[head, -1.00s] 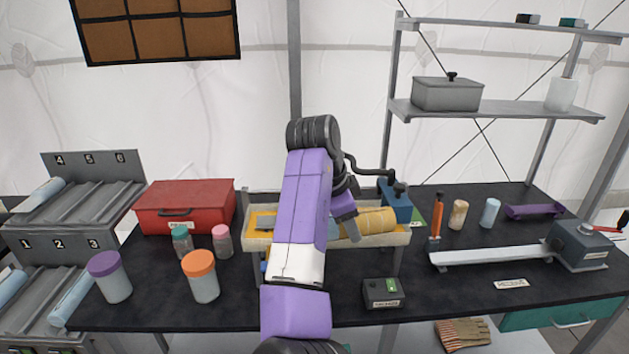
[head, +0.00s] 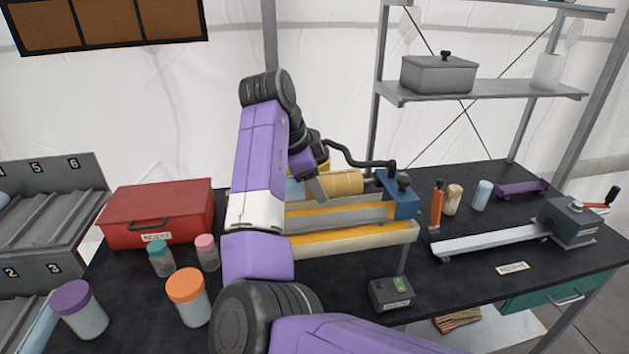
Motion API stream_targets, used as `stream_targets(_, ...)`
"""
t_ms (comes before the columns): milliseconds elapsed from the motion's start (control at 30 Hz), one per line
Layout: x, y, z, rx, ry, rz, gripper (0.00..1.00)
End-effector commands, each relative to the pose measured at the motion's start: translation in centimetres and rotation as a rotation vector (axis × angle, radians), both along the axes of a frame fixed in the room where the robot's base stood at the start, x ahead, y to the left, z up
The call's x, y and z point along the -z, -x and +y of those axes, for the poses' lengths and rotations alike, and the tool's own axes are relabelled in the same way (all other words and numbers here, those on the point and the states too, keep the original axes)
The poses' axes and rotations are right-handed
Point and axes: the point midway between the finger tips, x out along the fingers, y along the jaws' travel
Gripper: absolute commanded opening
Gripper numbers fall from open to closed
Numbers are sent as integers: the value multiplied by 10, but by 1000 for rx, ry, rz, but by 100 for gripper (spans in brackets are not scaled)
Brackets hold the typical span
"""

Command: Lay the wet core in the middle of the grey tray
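A tan cylinder with a pale blue section, which looks like the core (head: 343,183), is at mid-picture in the head view, level and above the back of the cream stand. My gripper (head: 316,188) reaches down onto it from above, with one finger visible across its near side. The other finger is hidden, but the core appears held and raised. Whether it is wet cannot be seen. My purple arm hides its left end. I cannot pick out with certainty which thing is the grey tray.
The cream stand (head: 360,238) has yellow lining, a grey strip and a blue crank block (head: 400,195). A red box (head: 158,215), several capped jars and grey numbered racks (head: 40,230) are left. A pale rail (head: 490,243) with a grey block is right.

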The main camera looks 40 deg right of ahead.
Motion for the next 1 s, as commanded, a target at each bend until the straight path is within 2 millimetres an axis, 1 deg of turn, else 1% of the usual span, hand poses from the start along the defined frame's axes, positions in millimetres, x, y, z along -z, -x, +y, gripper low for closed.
stream_targets(167,-3,-1,1,-1,9,-10,0)
stream_targets(467,14,0,1,-1,8,-8,0)
stream_targets(1000,51,0,1,0,8,-8,0)
